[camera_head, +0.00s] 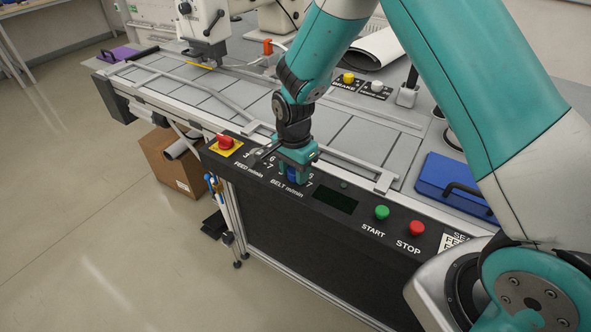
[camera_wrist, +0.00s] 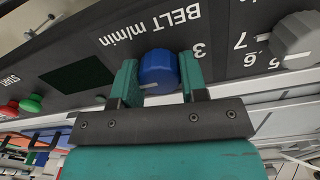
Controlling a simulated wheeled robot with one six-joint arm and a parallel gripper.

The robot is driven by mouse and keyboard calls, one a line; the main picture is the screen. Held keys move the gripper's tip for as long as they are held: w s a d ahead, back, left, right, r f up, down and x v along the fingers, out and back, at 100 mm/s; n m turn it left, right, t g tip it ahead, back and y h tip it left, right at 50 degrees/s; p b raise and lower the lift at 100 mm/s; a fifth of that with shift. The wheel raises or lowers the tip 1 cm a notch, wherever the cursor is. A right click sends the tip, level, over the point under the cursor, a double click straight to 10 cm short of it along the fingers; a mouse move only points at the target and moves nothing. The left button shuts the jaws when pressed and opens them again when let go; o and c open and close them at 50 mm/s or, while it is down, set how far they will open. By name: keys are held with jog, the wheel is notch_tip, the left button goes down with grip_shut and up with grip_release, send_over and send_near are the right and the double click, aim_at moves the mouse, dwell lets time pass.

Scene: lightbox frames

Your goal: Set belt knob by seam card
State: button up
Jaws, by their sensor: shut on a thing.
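The blue belt knob (camera_wrist: 158,68) sits on the black control panel under the "BELT m/min" lettering. My gripper (camera_wrist: 158,78) is shut on it, one teal finger on each side. A pale pointer mark shows on the knob's lower left in the wrist view, and a 3 is legible beside the right finger. In the head view the knob (camera_head: 293,175) is mostly hidden by my gripper (camera_head: 294,170); a few scale numbers show around it. The seam card (camera_head: 455,241) is a white printed label at the panel's right end, partly hidden by my arm; its values are not readable.
The grey feed knob (camera_wrist: 297,38) is beside the belt knob. The panel also bears a red emergency button (camera_head: 226,142), a dark display (camera_head: 335,201), a green START button (camera_head: 382,212) and a red STOP button (camera_head: 417,228). A blue case (camera_head: 450,180) lies behind.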

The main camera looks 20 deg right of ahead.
jog(key=shift+w, duration=0.1)
dwell(0.3)
jog(key=o, duration=0.9)
notch_tip(320, 180, up, 18)
jog(key=shift+w+a+f+b, duration=0.15)
jog(key=shift+f+b, duration=0.1)
jog(key=shift+b, duration=1)
